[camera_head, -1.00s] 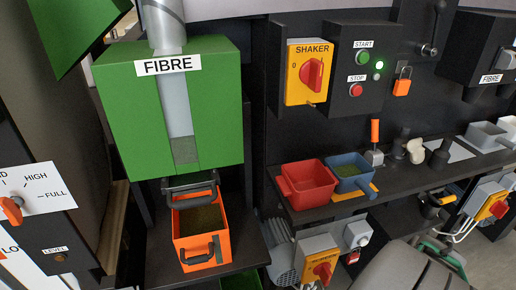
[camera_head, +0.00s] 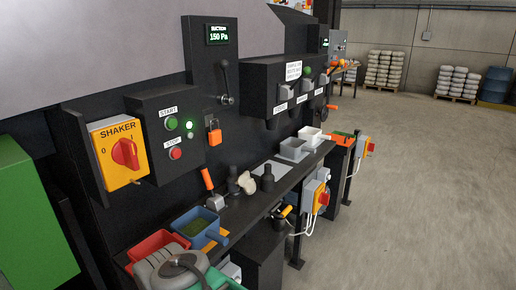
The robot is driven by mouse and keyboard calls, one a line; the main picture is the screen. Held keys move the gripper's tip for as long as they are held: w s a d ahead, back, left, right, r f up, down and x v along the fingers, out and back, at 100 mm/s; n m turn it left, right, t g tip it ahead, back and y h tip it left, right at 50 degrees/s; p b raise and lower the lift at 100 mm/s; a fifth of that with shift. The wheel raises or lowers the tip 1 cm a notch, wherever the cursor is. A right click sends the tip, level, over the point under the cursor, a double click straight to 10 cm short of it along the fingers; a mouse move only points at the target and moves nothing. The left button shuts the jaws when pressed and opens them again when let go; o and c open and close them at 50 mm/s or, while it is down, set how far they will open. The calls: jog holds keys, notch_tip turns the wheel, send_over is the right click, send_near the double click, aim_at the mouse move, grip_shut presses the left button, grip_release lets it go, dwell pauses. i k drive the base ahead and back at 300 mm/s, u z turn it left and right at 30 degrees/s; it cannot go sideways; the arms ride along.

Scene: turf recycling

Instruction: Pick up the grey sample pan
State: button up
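The grey sample pan (camera_head: 293,150) stands on the dark shelf, right of centre in the head view. It sits just in front of a similar white pan (camera_head: 312,136), and looks upright and empty. A part of my arm shows at the bottom left, over the near end of the shelf. My gripper's fingers are not in view, so their state does not show.
A red pan (camera_head: 150,246) and a blue pan (camera_head: 207,239) with green material stand at the shelf's near end. An orange-handled tool (camera_head: 208,182) and dark knobs stand between them and the grey pan. Switch boxes (camera_head: 312,194) jut from the shelf front. Open floor (camera_head: 420,190) lies right.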

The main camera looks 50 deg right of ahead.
aim_at(300, 150)
jog(key=z, duration=2.85)
jog(key=i, duration=2.65)
jog(key=u, duration=3.55)
jog(key=i, duration=0.5)
